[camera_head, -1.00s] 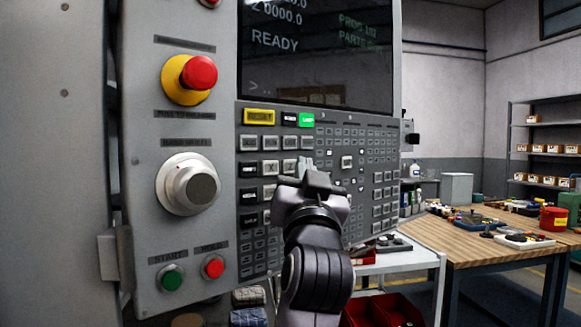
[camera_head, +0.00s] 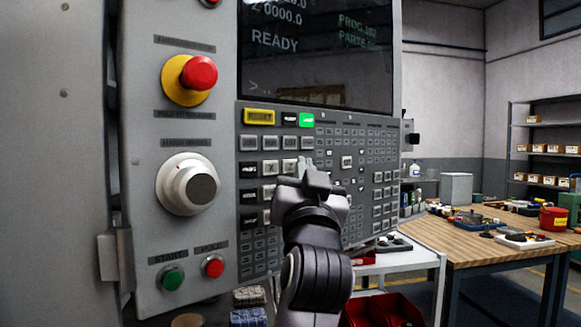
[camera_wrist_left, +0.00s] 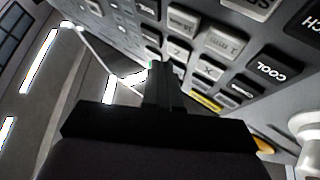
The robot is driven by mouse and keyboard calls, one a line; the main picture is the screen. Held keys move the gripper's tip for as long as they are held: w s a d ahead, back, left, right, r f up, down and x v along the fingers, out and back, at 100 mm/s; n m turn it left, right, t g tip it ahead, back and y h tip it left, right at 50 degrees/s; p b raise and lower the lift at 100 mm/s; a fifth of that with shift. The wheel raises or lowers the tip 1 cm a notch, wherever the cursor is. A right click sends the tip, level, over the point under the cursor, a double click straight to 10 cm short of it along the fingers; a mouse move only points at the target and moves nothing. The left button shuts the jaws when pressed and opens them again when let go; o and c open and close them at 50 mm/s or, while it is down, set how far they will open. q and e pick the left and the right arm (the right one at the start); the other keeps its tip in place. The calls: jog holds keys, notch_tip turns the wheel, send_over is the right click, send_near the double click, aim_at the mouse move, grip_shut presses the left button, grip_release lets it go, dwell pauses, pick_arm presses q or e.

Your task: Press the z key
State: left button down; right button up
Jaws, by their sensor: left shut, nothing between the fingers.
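The z key (camera_head: 288,167) is a light grey key on the control panel, just right of the X key (camera_head: 270,168). In the left wrist view the z key (camera_wrist_left: 178,50) and the X key (camera_wrist_left: 208,69) show close to the fingertips. My left gripper (camera_head: 304,164) is shut and empty, its tips in front of the panel just right of the z key. In the left wrist view the tips of this gripper (camera_wrist_left: 162,68) lie beside the z key. I cannot tell whether they touch the panel. My right gripper is not in view.
Other keys surround the z key closely. A red emergency stop (camera_head: 199,73), a grey dial (camera_head: 190,184), a green start button (camera_head: 172,278) and a red hold button (camera_head: 213,267) sit left. The screen (camera_head: 315,60) reads READY. A wooden workbench (camera_head: 470,243) stands right.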

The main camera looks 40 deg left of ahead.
pick_arm(q)
jog(key=shift+a, duration=0.15)
jog(key=shift+w+a, duration=0.1)
jog(key=shift+a, duration=0.15)
jog(key=shift+a, duration=0.35)
dwell(0.5)
jog(key=shift+d, duration=0.75)
jog(key=d, duration=0.2)
jog(key=s+d+b, duration=0.1)
jog(key=d, duration=0.2)
dwell(0.5)
jog(key=shift+f, duration=0.1)
dwell(0.5)
